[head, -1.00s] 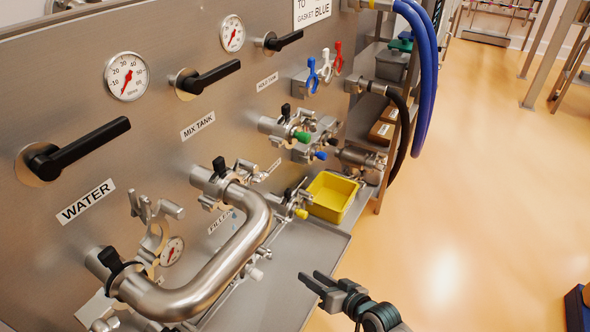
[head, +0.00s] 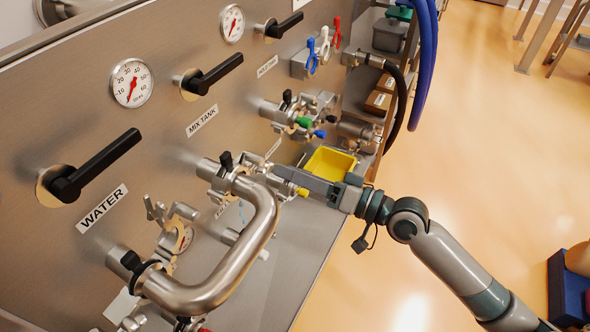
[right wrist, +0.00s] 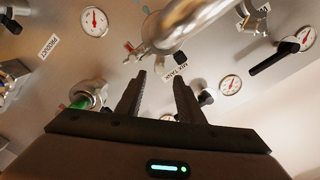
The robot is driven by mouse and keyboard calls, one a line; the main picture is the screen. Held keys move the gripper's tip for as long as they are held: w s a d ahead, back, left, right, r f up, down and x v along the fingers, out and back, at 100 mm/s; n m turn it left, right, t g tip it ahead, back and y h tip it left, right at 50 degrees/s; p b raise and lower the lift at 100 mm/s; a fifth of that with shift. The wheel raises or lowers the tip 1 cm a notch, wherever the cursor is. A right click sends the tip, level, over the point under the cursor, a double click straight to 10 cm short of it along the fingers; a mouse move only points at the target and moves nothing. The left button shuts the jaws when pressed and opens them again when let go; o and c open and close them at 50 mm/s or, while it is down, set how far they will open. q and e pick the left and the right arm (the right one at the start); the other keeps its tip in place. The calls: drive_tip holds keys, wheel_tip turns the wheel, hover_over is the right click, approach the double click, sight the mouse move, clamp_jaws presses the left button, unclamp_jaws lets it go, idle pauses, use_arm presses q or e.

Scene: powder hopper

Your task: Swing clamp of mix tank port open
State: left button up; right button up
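The mix tank port clamp (head: 214,172) sits round the upper end of the bent steel pipe (head: 262,225), below the MIX TANK label (head: 201,121). Its black knob (head: 226,160) points up. My right gripper (head: 280,172) reaches in from the right, its tips just right of the pipe's upper bend. In the right wrist view the two fingers (right wrist: 158,85) stand apart with nothing seen between them. There the pipe (right wrist: 175,25) and a black knob (right wrist: 181,58) lie beyond the tips. Whether the tips touch anything is unclear. My left gripper is out of view.
A yellow bin (head: 330,163) stands behind my right gripper. Ports with green and blue tips (head: 303,122) project from the panel above it. Black lever handles (head: 210,75) and gauges (head: 131,83) are higher up. The steel shelf (head: 290,270) below is largely clear.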

sight(262, 160)
drive_tip(key=shift+w+a, duration=0.1)
drive_tip(key=shift+a, duration=0.05)
drive_tip(key=shift+x, duration=0.8)
drive_tip(key=p+x, duration=0.1)
drive_tip(key=x, duration=0.5)
drive_tip(key=shift+w+a, duration=0.1)
drive_tip(key=shift+r, duration=0.15)
drive_tip(key=shift+r, duration=0.1)
drive_tip(key=shift+c, duration=0.4)
